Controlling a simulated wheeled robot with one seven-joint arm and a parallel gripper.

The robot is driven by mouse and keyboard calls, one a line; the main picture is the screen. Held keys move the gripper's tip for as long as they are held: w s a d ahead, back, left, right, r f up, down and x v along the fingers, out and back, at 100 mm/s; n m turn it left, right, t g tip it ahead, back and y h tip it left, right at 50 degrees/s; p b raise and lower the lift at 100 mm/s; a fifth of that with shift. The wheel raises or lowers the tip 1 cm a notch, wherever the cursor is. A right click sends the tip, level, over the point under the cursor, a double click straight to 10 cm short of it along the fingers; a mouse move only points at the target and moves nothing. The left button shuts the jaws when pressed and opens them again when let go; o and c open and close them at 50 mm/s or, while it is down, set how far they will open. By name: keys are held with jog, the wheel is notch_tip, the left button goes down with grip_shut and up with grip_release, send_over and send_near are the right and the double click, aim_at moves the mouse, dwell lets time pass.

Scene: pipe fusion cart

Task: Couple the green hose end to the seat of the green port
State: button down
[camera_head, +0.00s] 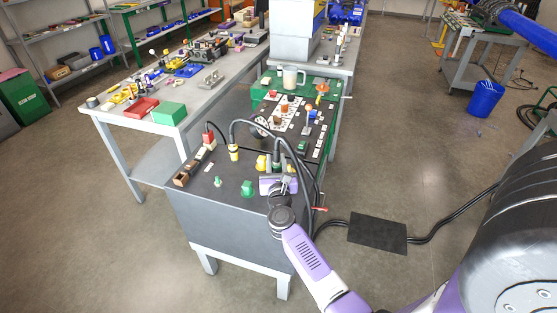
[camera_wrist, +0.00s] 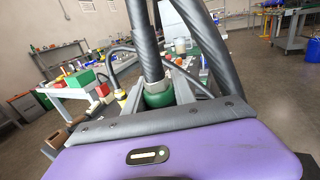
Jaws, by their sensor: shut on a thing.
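My gripper (camera_head: 279,175) is over the right part of the cart's dark top. In the wrist view, my gripper (camera_wrist: 158,88) is shut on the green hose end (camera_wrist: 158,99), a green collar below a grey ribbed hose that rises from it. The hose end also shows in the head view (camera_head: 277,167), small and partly hidden by the purple gripper body. A green block (camera_head: 247,188), which looks like the green port, stands on the cart top to the left of my gripper, apart from the held hose end. Its seat is too small to make out.
A yellow hose end (camera_head: 234,152), a yellow block (camera_head: 262,163) and a red block (camera_head: 209,139) stand farther back on the cart. A small green piece (camera_head: 217,181) stands left of the green block. Hoses arch over the cart's right side.

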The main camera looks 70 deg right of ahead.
jog(key=shift+f, duration=0.1)
dwell(0.3)
notch_tip(320, 180, down, 5)
jog(key=b, duration=0.5)
jog(key=shift+f+b, duration=0.2)
jog(key=shift+b, duration=0.15)
jog(key=shift+f+b, duration=2.1)
jog(key=shift+b, duration=0.05)
dwell(0.7)
jog(key=c, duration=0.9)
grip_release()
jog(key=shift+c, duration=0.2)
jog(key=v, duration=0.7)
jog(key=shift+s+a, duration=0.15)
jog(key=shift+a, duration=0.15)
